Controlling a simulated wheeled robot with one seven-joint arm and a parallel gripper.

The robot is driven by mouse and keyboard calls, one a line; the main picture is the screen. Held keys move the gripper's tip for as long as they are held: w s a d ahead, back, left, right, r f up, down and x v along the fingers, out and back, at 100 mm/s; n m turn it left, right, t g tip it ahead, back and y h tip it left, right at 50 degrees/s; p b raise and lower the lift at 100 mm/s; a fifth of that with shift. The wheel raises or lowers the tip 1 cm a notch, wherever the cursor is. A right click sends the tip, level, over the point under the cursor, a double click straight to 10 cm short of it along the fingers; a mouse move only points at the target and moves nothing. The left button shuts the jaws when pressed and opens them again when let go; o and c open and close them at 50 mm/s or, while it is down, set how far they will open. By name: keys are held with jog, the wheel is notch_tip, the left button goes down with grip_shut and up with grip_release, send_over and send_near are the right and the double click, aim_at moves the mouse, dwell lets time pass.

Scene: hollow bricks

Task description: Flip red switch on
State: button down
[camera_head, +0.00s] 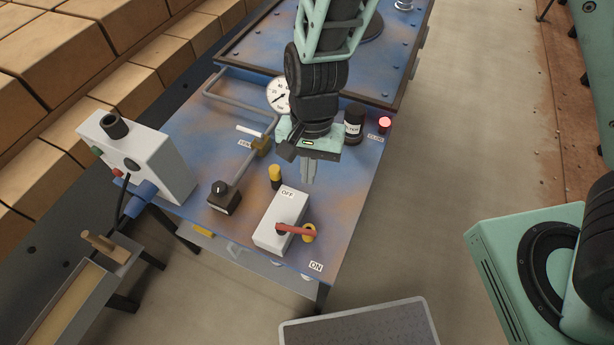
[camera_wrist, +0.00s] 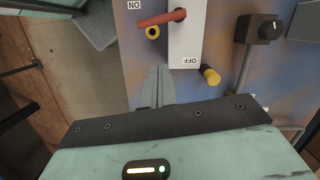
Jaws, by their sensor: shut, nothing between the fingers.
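The red switch (camera_head: 296,231) is a red lever on a white box (camera_head: 278,222) at the front of the blue, rusty table. Its handle points right in the head view, over a yellow ring. An OFF label (camera_head: 288,194) is at the box's far end, and an ON label (camera_head: 316,266) is on the table near the front edge. The red lever also shows in the wrist view (camera_wrist: 160,19). My gripper (camera_head: 309,182) is shut and empty, pointing down above the table behind and right of the box. It also shows in the wrist view (camera_wrist: 158,72), apart from the lever.
A yellow-topped post (camera_head: 275,173) and a black knob block (camera_head: 223,198) stand near the box. A gauge (camera_head: 279,95), a black cylinder (camera_head: 354,124) and a lit red light (camera_head: 385,123) are farther back. A grey box (camera_head: 150,158) stands left.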

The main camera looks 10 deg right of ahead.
aim_at(296, 231)
jog(key=shift+s+a+f, duration=0.3)
jog(key=shift+s+f, duration=0.45)
jog(key=shift+f, duration=0.85)
jog(key=shift+s+a+f, duration=0.25)
jog(key=shift+s+f, duration=0.5)
jog(key=shift+f, duration=0.85)
jog(key=shift+s+a+f, duration=0.3)
jog(key=shift+s+f, duration=0.45)
jog(key=shift+f, duration=0.85)
